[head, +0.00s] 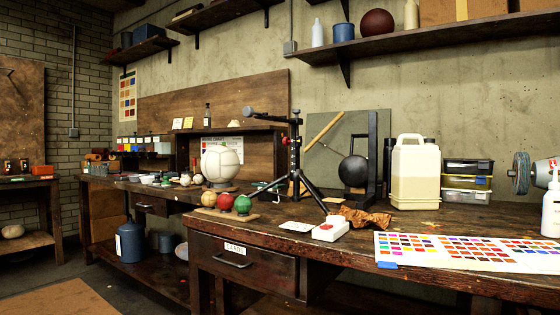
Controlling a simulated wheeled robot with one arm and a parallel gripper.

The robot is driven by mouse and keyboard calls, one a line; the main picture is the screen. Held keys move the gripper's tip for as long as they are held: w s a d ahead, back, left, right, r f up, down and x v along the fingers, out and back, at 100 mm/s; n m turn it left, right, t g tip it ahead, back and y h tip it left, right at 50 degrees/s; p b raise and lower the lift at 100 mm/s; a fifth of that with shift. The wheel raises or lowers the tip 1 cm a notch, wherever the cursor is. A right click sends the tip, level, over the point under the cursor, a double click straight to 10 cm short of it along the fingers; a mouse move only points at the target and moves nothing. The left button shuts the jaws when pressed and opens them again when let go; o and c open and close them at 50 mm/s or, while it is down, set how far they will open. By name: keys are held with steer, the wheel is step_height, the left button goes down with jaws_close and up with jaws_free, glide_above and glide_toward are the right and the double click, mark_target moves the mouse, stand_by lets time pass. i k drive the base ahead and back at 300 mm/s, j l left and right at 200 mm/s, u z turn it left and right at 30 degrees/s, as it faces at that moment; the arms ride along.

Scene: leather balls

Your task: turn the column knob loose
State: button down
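A black tripod (295,158) stands on the workbench with its legs spread. A horizontal arm with a dark rounded end (249,112) reaches left from its top. Small dark fittings with a reddish mark (286,141) sit along its upright column. The column knob is too small to pick out surely among these fittings, and I cannot tell whether it is tight or loose. My gripper is not in view.
Red and green balls (225,201) on a small wooden stand are left of the tripod. A white-and-red box (330,229) and crumpled brown leather (362,217) lie in front. A black ball (353,171) and a large jug (415,175) stand to the right. Floor shows at lower left.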

mark_target(286, 141)
steer(key=z, duration=0.2)
steer(key=i+j+z, duration=0.15)
steer(key=j+z, duration=0.15)
steer(key=i+j+z, duration=0.1)
steer(key=j+z, duration=0.2)
steer(key=i+j+z, duration=0.1)
steer(key=j+z, duration=0.2)
steer(key=i+j, duration=0.1)
steer(key=j, duration=0.8)
steer(key=i+j+z, duration=0.15)
steer(key=j, duration=1.65)
steer(key=i+z, duration=0.05)
